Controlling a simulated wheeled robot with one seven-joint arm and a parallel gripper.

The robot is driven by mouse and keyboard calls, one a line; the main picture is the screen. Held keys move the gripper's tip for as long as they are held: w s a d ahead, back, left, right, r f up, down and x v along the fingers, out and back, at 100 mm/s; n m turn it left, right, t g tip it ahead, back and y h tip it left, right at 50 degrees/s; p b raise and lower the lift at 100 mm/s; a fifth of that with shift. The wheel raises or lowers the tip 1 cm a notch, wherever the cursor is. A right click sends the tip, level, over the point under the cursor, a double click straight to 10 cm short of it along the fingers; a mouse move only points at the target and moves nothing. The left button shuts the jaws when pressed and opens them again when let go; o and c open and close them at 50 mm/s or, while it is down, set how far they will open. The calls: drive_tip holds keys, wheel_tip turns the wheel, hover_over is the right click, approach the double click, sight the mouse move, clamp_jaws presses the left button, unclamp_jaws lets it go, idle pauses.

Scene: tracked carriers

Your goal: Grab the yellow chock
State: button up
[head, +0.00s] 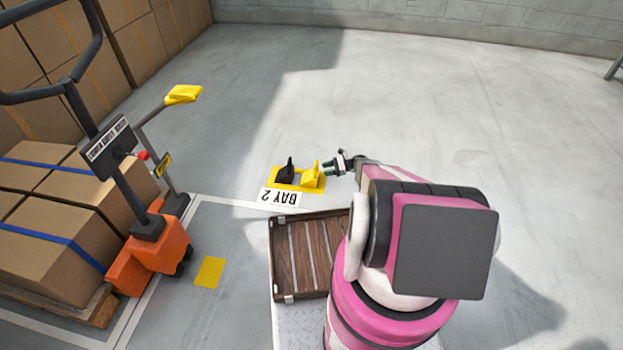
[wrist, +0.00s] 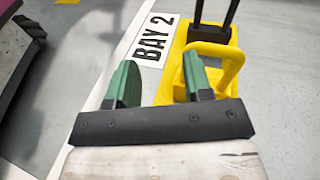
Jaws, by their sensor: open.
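The yellow chock (head: 311,177) stands upright beside a black chock (head: 286,173) on a yellow floor patch behind the BAY 2 label. My gripper (head: 331,167) is open and empty, just right of the yellow chock in the head view. In the wrist view, the yellow chock (wrist: 231,62) has a loop-like raised part and lies at and behind the right green finger of my gripper (wrist: 160,74). The left finger is over the floor near the label. The right finger hides part of the chock, and I cannot tell if they touch.
The BAY 2 label (head: 279,198) lies in front of the patch. A brown slatted tray (head: 310,256) is near my base. An orange pallet truck (head: 150,252) and strapped boxes (head: 55,225) stand at left. A yellow floor square (head: 209,272) lies between. The floor behind is clear.

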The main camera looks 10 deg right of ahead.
sight(312, 178)
wheel_tip(312, 178, down, 5)
drive_tip(key=w+d+m+t+y, duration=0.2)
drive_tip(key=w+d, duration=0.1)
drive_tip(key=shift+w+a+f, duration=0.1)
drive_tip(key=shift+w+a, duration=0.05)
drive_tip(key=shift+a, duration=1.65)
drive_tip(key=shift+w+a+f, duration=0.15)
drive_tip(key=shift+a, duration=1.65)
drive_tip(key=shift+w+a+f, duration=0.1)
drive_tip(key=shift+w+a, duration=0.05)
drive_tip(key=shift+a, duration=1.65)
clamp_jaws()
